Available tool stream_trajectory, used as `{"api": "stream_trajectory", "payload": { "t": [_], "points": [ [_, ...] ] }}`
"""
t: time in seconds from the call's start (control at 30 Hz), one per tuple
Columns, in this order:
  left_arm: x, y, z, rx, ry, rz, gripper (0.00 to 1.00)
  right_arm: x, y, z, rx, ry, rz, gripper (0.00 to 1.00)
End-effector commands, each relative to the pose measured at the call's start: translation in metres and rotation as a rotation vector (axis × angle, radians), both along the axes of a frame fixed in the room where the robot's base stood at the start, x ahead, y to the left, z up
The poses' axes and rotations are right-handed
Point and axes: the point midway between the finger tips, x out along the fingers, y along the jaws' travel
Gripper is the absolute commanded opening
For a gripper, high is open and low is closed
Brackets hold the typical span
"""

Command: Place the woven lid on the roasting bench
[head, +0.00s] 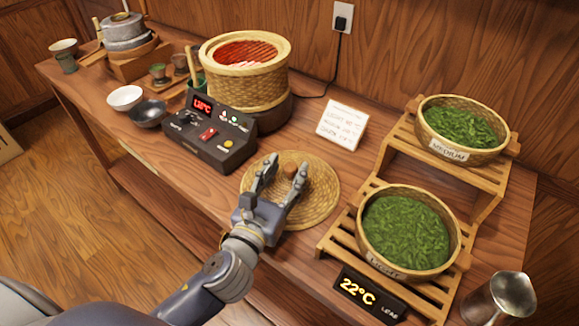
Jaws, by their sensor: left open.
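The woven lid (322,203) is a round, flat, straw-coloured disc with a small brown knob (292,171). It lies flat on the wooden roasting bench (345,170), in front of the woven roasting basket. My left gripper (283,168) is over the lid with its fingers open, pointing away from me. The knob shows between or just beside the fingertips; I cannot tell whether they touch it. The gripper and wrist hide the lid's left front part. My right gripper is not in the picture.
The open woven roaster (245,85) glows red inside, behind a control box (210,135). A white card (342,124) stands behind the lid. A tiered rack (395,160) with two leaf baskets is at right, a metal scoop (500,298) at front right. Bowls (126,97) stand at left.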

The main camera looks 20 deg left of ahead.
Motion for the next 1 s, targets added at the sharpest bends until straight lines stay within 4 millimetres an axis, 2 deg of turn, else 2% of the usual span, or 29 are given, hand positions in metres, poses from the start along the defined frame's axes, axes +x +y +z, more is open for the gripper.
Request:
{"api": "stream_trajectory", "payload": {
  "t": [0.2, 0.4, 1.0],
  "points": [
    [-0.032, 0.002, -0.002, 0.0, 0.002, -0.001, 0.46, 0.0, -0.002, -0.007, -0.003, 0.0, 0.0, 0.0],
    [-0.047, 0.004, -0.001, 0.0, 0.0, -0.001, 0.46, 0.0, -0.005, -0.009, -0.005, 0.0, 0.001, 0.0],
    [-0.05, 0.004, 0.0, -0.001, 0.0, -0.001, 0.46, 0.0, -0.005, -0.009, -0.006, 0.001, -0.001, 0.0]
  ]
}}
